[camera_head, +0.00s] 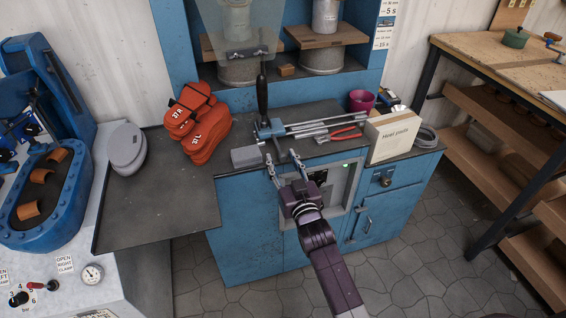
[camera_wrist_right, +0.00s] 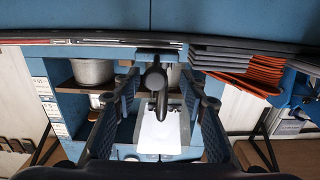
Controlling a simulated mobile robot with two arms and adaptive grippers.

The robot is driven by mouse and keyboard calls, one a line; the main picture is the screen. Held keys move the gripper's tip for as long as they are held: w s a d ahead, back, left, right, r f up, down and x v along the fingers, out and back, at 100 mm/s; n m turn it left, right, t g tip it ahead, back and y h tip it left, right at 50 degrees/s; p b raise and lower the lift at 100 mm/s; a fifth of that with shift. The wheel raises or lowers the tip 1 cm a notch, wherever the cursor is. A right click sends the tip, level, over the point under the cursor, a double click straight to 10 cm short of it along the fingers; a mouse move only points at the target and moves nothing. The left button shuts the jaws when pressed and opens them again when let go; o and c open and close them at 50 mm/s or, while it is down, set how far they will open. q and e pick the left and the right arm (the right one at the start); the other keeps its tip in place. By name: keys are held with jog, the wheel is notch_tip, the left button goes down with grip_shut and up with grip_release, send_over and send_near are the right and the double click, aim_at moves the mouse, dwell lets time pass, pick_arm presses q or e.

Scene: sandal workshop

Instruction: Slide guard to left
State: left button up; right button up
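A clear, see-through panel, which looks like the guard (camera_head: 238,22), hangs in front of the blue press at the top of the head view. Its upper part is cut off. A pale panel that may be the same guard shows in the right wrist view (camera_wrist_right: 160,132). My right gripper (camera_head: 281,164) is open and empty, in front of the bench's front edge and below the guard. In the right wrist view its two fingers (camera_wrist_right: 155,100) stand wide apart, with a black handle (camera_wrist_right: 155,78) seen between them. My left gripper is not in view.
The black upright handle (camera_head: 262,95) stands on a tool with metal rails (camera_head: 315,126). A grey block (camera_head: 247,157), red pliers (camera_head: 340,135), orange sandal parts (camera_head: 197,122) and a box (camera_head: 392,134) are on the bench.

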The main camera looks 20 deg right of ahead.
jog(key=s, duration=1.2)
jog(key=shift+d, duration=0.15)
jog(key=shift+f, duration=0.1)
jog(key=s+a+f+g, duration=0.1)
jog(key=s+f+g, duration=0.25)
jog(key=f, duration=0.75)
jog(key=s+f+n+g, duration=0.15)
jog(key=s+f, duration=0.35)
jog(key=f, duration=0.6)
jog(key=s+a+f+g, duration=0.1)
jog(key=s+f+g, duration=0.25)
jog(key=f, duration=0.85)
jog(key=s+d+f+g, duration=0.3)
jog(key=s+f+g, duration=0.1)
jog(key=s+f, duration=0.95)
jog(key=s+d+f+g, duration=0.2)
jog(key=s+f, duration=0.1)
jog(key=s, duration=0.7)
jog(key=s+d+f+g, duration=0.2)
jog(key=s+d+f, duration=0.1)
jog(key=s, duration=0.8)
jog(key=shift+s+d+f+h, duration=0.15)
jog(key=shift+d+f+h, duration=0.15)
jog(key=shift+f, duration=0.5)
jog(key=shift+o, duration=0.3)
jog(key=shift+n+g, duration=0.25)
